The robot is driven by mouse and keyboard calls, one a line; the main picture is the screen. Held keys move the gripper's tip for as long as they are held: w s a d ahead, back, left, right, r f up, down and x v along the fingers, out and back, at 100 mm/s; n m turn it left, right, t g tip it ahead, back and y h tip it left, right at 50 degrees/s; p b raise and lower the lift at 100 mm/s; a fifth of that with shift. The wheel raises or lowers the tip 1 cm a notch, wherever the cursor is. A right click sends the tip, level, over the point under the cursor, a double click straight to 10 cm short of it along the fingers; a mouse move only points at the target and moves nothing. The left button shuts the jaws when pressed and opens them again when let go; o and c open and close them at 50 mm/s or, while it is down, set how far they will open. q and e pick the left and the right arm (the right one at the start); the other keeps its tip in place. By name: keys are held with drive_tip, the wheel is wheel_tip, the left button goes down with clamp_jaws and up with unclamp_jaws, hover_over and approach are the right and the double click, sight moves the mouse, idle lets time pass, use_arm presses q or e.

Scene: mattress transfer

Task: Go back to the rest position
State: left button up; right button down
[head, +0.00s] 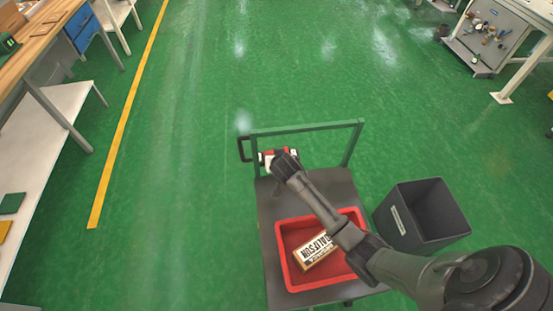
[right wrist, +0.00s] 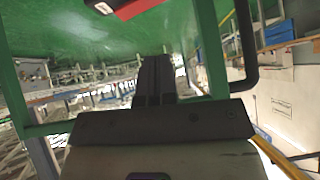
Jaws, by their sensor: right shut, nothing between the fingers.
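My right arm reaches in from the right over a dark cart (head: 270,210). Its gripper (right wrist: 157,65) is shut and empty in the right wrist view. In the head view the end of this arm (head: 283,160) is at the cart's far end, by the green handle frame (head: 310,126). The wrist hides the fingertips there. My left gripper is not in view.
A red tray (head: 281,262) on the cart holds a white and brown box (head: 314,250). A small red and white thing (head: 265,156) is beside my right wrist. A black bin (head: 405,230) stands right of the cart. Workbenches (head: 45,110) line the left. The green floor beyond is clear.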

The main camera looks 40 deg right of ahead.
idle(0.3)
drive_tip(key=s+a+r+n+y, duration=0.3)
drive_tip(key=s+a+r+n, duration=0.55)
drive_tip(key=a+r, duration=0.3)
drive_tip(key=s+a+f+n+g+y, duration=0.1)
drive_tip(key=s+a+f+g, duration=0.3)
drive_tip(key=s, duration=0.9)
drive_tip(key=s+a+f+y, duration=0.1)
drive_tip(key=s+a+f, duration=0.35)
drive_tip(key=s, duration=0.85)
wheel_tip(320, 180, up, 30)
drive_tip(key=d+p, duration=0.2)
drive_tip(key=p, duration=3)
drive_tip(key=shift+r, duration=0.25)
